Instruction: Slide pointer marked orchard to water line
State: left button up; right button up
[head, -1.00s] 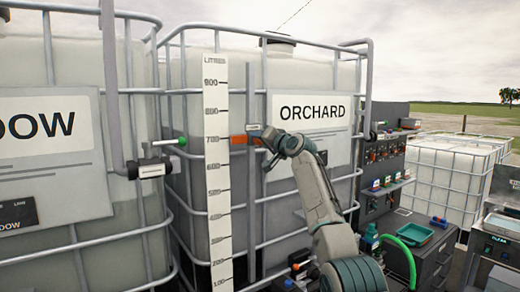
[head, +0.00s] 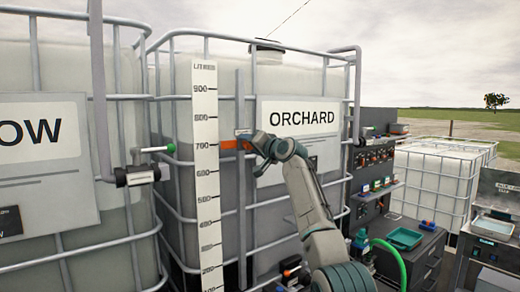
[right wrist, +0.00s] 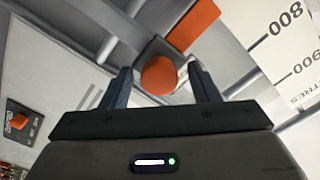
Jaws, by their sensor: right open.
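The orange pointer (head: 230,144) sits on the upright rail (head: 241,190) beside the white litre scale (head: 205,180), level with about the 700 mark. The rail stands in front of the tank labelled ORCHARD (head: 302,117). My right gripper (head: 254,145) is at the pointer, coming from the right. In the right wrist view its open fingers (right wrist: 162,88) stand on either side of the pointer's round orange knob (right wrist: 158,75), with gaps showing. The pointer's orange tip (right wrist: 193,25) is beyond the knob. My left gripper is not in view.
A tank labelled with a word ending in OW (head: 40,150) stands at the left, with a green-handled valve (head: 145,172) near its pipe. Metal cage bars surround both tanks. A dark panel (head: 372,155) and a bench with a teal tray (head: 404,238) stand at the right.

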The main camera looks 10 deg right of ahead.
jog(key=b+v, duration=0.5)
jog(key=v, duration=0.5)
jog(key=shift+b, duration=0.4)
jog(key=shift+f, duration=0.15)
